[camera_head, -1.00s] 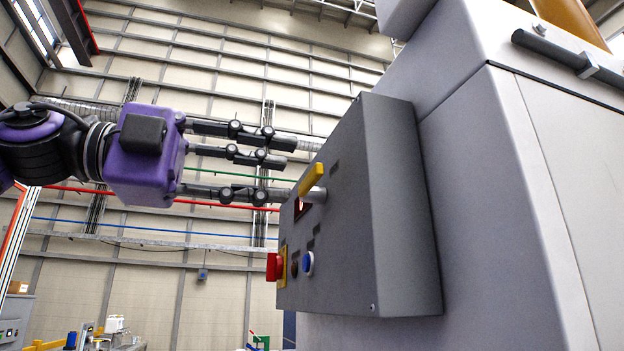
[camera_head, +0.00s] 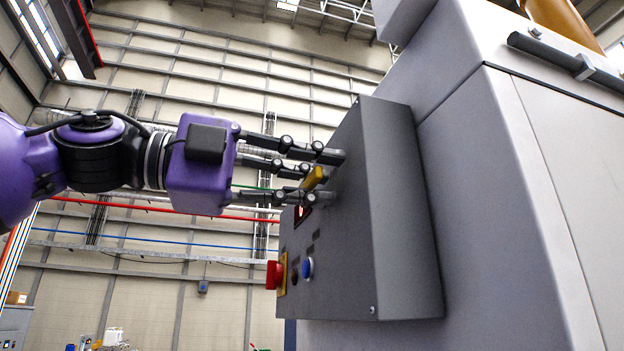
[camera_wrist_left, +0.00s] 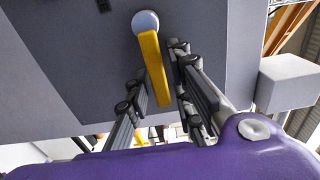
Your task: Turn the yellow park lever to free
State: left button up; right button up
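The yellow park lever (camera_head: 314,178) sticks out from the face of a dark grey control box (camera_head: 408,220). In the left wrist view the lever (camera_wrist_left: 153,62) hangs from a round pale hub (camera_wrist_left: 145,22), its free end pointing down and slightly right. My left gripper (camera_head: 312,175) is at the box face with its fingers on both sides of the lever. In the left wrist view the left gripper (camera_wrist_left: 160,88) is open around the lever, with a visible gap on the left side; the right-side fingers are close to it. Contact cannot be told. My right gripper is not in view.
Below the lever, the box carries a small lit red display (camera_head: 302,214), a red knob (camera_head: 274,274) on a yellow plate and a blue button (camera_head: 307,268). A large grey cabinet (camera_head: 480,200) stands right of the box. Left of the box is open space.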

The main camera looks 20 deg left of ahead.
pick_arm(q)
grip_shut()
